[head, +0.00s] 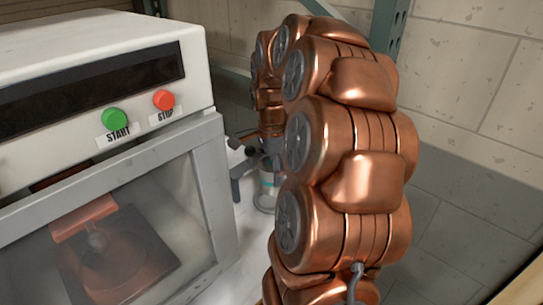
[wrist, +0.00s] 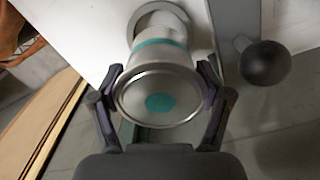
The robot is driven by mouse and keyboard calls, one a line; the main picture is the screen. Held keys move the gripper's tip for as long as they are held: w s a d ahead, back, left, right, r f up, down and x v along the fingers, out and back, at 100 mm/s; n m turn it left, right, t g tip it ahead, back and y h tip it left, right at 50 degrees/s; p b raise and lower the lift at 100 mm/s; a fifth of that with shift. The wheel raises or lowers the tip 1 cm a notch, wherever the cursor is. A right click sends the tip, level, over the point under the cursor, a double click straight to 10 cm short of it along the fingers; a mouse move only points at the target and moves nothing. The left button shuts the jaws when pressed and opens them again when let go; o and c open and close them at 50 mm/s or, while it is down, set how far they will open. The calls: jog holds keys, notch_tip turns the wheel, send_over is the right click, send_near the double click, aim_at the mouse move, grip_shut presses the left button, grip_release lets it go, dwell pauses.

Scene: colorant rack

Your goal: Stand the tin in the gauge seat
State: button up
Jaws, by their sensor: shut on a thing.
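The tin (wrist: 158,97) is metallic, with a teal dot on its round end and a teal band near its far end. In the wrist view its round end faces the camera, between the fingers of my gripper (wrist: 160,80), which is shut on it. A pale grey ring (wrist: 143,20) shows around or just behind the tin's far end, on a white surface; it may be the gauge seat. I cannot tell whether the tin touches it. In the head view the tin (head: 267,190) shows small below my gripper (head: 252,168), partly hidden by my arm.
A white machine (head: 95,60) with green START (head: 114,118) and red STOP (head: 164,99) buttons and a glazed grey door (head: 213,180) stands at left. A black ball knob (wrist: 265,62) is close right of the tin. A block wall (head: 470,90) is at right.

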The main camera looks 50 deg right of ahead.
aim_at(272, 185)
jog(key=shift+f+p, duration=0.65)
jog(key=shift+f, duration=2)
jog(key=shift+f, duration=0.2)
jog(key=o, duration=1.5)
jog(key=shift+o, duration=0.2)
jog(key=shift+r, duration=0.2)
notch_tip(272, 185, up, 12)
jog(key=b, duration=0.3)
jog(key=shift+f, duration=0.25)
jog(key=shift+r, duration=0.25)
